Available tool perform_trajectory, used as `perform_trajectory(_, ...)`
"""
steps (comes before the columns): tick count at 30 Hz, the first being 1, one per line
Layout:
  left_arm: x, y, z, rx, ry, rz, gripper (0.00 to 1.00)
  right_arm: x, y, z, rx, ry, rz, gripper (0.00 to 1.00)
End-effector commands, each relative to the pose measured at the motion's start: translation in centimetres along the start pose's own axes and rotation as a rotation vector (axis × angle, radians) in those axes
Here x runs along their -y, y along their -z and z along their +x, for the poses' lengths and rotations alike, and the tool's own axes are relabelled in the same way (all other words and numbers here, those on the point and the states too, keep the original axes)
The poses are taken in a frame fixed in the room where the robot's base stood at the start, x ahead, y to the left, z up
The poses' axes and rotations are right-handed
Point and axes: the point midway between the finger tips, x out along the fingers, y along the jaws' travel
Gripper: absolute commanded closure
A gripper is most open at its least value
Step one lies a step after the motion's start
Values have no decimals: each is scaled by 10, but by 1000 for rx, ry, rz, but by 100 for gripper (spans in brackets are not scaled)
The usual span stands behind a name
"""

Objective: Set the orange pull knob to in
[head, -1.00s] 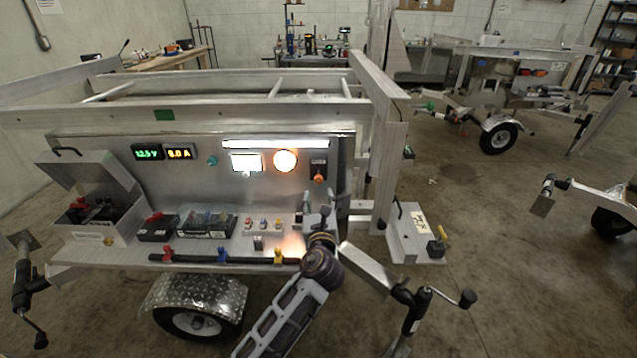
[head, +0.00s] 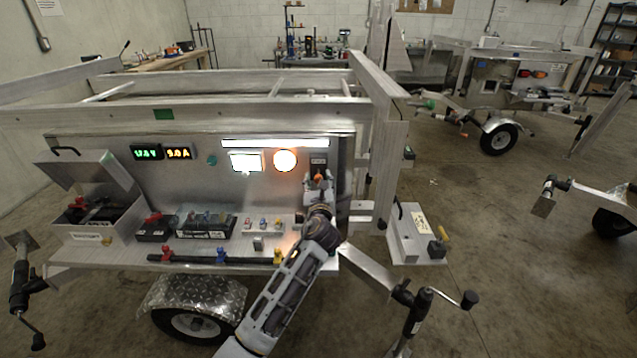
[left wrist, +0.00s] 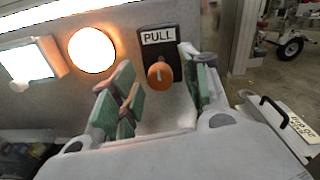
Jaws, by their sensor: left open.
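The orange pull knob (left wrist: 160,75) sits on a dark plate (left wrist: 160,37) labelled PULL on the trailer's upright metal panel. In the left wrist view it shows between the fingers of my left gripper (left wrist: 160,92), which is open, with green-padded fingers on both sides. Whether the pads touch the knob I cannot tell. In the head view my left gripper (head: 318,190) is in front of the panel, and the knob (head: 318,174) shows just at its fingertips. My right gripper is in neither view.
Left of the knob are a round glowing lamp (head: 285,160) and a lit square light (head: 246,161). Below, the trailer shelf (head: 110,256) carries batteries, small switches and a black bar with coloured clamps. A white box (head: 412,240) stands to the right.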

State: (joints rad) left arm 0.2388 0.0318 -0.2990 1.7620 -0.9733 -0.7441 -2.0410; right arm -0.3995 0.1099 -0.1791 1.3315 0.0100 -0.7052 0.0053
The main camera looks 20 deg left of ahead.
Motion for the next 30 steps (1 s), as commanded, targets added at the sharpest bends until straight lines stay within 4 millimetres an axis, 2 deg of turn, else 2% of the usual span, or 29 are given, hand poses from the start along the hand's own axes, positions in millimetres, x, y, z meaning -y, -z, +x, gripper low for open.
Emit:
perform_trajectory(6, 0, 0, 5, 0, 0, -1, 54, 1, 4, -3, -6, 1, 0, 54)
perform_trajectory(13, 0, 0, 5, 0, 0, -1, 54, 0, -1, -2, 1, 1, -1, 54)
perform_trajectory(24, 0, 0, 5, 0, 0, -1, 100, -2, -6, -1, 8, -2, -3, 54)
perform_trajectory(30, 0, 0, 5, -1, 0, -1, 100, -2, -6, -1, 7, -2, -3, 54)
